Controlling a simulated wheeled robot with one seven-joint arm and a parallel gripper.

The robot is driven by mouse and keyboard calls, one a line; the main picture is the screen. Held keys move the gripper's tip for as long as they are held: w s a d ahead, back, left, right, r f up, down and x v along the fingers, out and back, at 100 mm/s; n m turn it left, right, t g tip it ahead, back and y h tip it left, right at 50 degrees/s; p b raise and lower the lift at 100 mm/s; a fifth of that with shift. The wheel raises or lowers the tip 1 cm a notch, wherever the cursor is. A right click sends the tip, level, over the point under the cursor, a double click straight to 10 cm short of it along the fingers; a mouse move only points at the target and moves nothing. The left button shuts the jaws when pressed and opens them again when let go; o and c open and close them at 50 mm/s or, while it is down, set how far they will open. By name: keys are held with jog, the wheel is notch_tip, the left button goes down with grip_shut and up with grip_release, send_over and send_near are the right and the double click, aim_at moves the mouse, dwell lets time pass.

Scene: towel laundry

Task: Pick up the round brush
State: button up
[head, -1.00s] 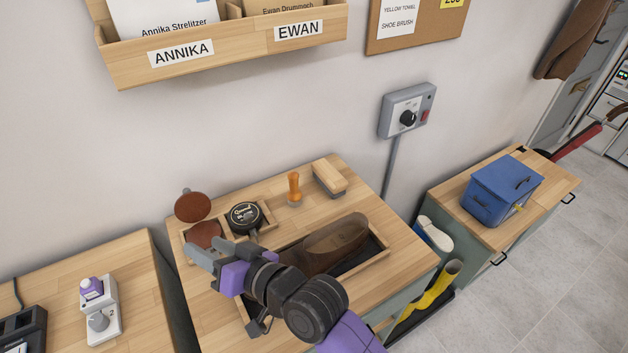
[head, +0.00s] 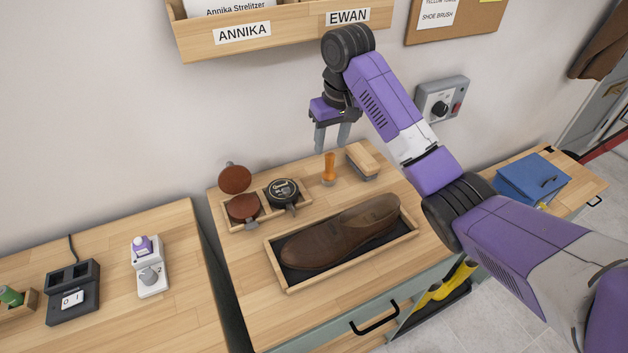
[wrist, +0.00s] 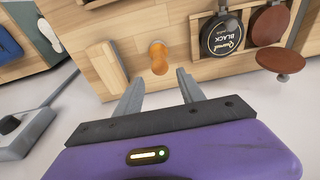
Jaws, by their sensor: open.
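The round brush (head: 329,172) stands upright on the wooden bench top, with an orange handle on top. It also shows in the wrist view (wrist: 158,58), just beyond the gap between my fingers. My gripper (head: 331,141) points down above the round brush, with its fingers apart and nothing between them. The fingertips show in the wrist view (wrist: 160,80), one to each side of the brush in the picture and apart from it.
A rectangular brush (head: 366,165) lies close to the right of the round brush. A black polish tin (head: 284,190) and an open brown tin (head: 243,208) sit to the left. A brown shoe (head: 335,238) lies in a tray in front. A wall is behind.

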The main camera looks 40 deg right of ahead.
aim_at(328, 165)
jog(key=shift+s+d+f, duration=0.1)
jog(key=shift+s+f, duration=0.05)
jog(key=shift+f, duration=0.05)
jog(key=shift+w+a+f+p, duration=0.15)
jog(key=shift+f+p, duration=0.1)
jog(key=shift+f, duration=1.6)
jog(key=shift+w+a+f+p, duration=0.1)
jog(key=shift+f+p, duration=0.1)
jog(key=shift+f, duration=1.6)
jog(key=shift+c, duration=0.3)
grip_shut()
